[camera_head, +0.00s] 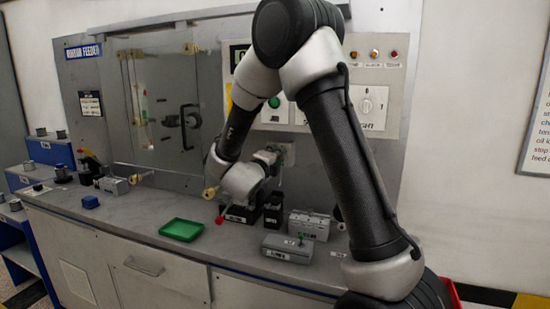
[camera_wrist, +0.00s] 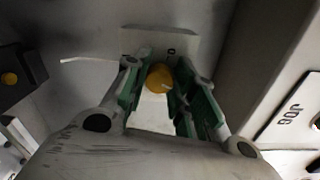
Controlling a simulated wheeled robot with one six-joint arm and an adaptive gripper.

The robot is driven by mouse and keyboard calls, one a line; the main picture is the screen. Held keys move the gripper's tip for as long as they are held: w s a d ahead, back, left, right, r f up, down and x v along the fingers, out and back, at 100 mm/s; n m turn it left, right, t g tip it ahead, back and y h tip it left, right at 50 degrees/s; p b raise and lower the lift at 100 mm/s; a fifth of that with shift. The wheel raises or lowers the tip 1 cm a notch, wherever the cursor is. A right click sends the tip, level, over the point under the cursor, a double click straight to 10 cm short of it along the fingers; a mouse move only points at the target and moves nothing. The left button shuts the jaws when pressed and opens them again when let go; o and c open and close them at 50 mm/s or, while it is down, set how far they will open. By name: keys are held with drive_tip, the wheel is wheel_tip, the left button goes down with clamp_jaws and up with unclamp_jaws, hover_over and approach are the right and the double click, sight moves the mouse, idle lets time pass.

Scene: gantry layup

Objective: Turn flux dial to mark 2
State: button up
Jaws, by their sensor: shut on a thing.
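A round yellow dial (camera_wrist: 158,77) sits on a pale plate (camera_wrist: 183,43) in the wrist view. I take it for the flux dial, though no such name is readable. A small dark mark, perhaps a 0, shows on the plate above it; I cannot make out which mark the dial points at. My gripper (camera_wrist: 161,84) has its green-padded fingers on both sides of the dial and is shut on it. In the head view my gripper (camera_head: 275,160) is at the panel above the bench, and the dial is hidden there by my gripper and arm.
A box marked JOG (camera_wrist: 285,110) stands close on the right in the wrist view. In the head view, grey boxes (camera_head: 288,246) and a black device (camera_head: 273,212) stand on the bench below my arm. A green tray (camera_head: 181,230) lies left of them.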

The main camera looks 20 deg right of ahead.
drive_tip(key=o, duration=1)
drive_tip(key=shift+o, duration=0.2)
drive_tip(key=v, duration=1.2)
